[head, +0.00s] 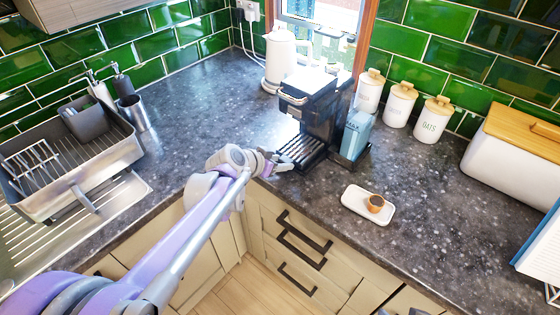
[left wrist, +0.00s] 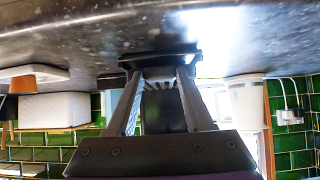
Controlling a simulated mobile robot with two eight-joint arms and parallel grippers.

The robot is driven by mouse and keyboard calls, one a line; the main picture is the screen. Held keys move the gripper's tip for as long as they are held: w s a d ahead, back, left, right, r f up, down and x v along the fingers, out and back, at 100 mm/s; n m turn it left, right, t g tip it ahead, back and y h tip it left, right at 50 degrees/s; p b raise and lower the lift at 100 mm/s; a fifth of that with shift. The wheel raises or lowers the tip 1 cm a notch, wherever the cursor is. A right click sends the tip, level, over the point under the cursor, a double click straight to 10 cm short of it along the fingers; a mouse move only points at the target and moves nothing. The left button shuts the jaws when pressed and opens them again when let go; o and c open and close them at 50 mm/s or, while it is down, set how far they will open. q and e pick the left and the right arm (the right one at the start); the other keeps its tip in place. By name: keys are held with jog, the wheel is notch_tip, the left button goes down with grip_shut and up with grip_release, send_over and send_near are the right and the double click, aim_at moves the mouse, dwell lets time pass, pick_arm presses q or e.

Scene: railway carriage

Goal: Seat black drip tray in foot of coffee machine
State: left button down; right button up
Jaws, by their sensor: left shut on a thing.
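The black coffee machine (head: 322,108) with a silver top stands at the back of the counter near the corner. The slatted black drip tray (head: 300,151) lies low at the machine's foot, its front edge towards me. My left gripper (head: 278,162) is shut on the tray's front edge. In the left wrist view, which is upside down, the tray (left wrist: 160,60) sits at the fingertips (left wrist: 160,73), with the dark machine (left wrist: 163,110) behind it. How far the tray sits inside the foot I cannot tell. My right gripper is not in view.
A blue water tank (head: 357,135) stands right of the machine, a white kettle (head: 280,58) behind it. A dish rack (head: 75,160) is at the left. Counter left of the machine is clear.

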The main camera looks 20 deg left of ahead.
pick_arm(q)
jog(key=shift+f+b, duration=0.3)
jog(key=shift+f, duration=0.25)
jog(key=shift+c, duration=1.1)
grip_release()
jog(key=p+v, duration=0.1)
jog(key=v, duration=0.9)
jog(key=shift+s+r, duration=0.25)
jog(key=shift+s, duration=0.05)
jog(key=s+d+f+n+g+y+p, duration=0.1)
jog(key=s+f, duration=0.3)
jog(key=s, duration=0.5)
jog(key=s+d+f+n+g+y+p, duration=0.1)
jog(key=s+d+f+n+g+y, duration=0.1)
jog(key=s, duration=0.8)
notch_tip(320, 180, down, 3)
jog(key=d+n+g, duration=0.1)
jog(key=d, duration=0.1)
jog(key=shift+s+d+y, duration=0.3)
jog(key=shift+s+y, duration=0.05)
jog(key=shift+y, duration=0.05)
